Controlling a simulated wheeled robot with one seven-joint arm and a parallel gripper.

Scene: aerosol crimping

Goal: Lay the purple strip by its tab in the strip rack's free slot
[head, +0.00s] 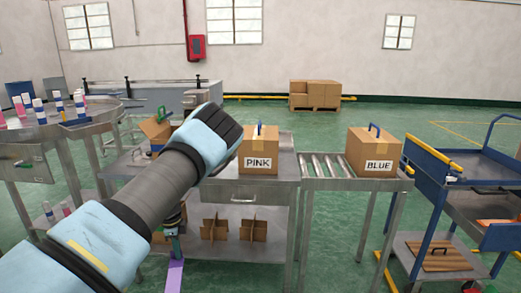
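The purple strip (175,276) hangs below my gripper (174,238) at the lower middle-left, and its lower end runs out of the bottom of the picture. My gripper points down and appears shut on this upper end; my forearm and wrist hide much of the gripper. I see no strip rack or free slot in this view.
A metal table carries the PINK box (258,151), with cardboard dividers (253,229) on its lower shelf. A roller conveyor (323,166) leads to the BLUE box (374,151). A blue cart (470,170) stands right. A round table (50,130) with several cans stands left.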

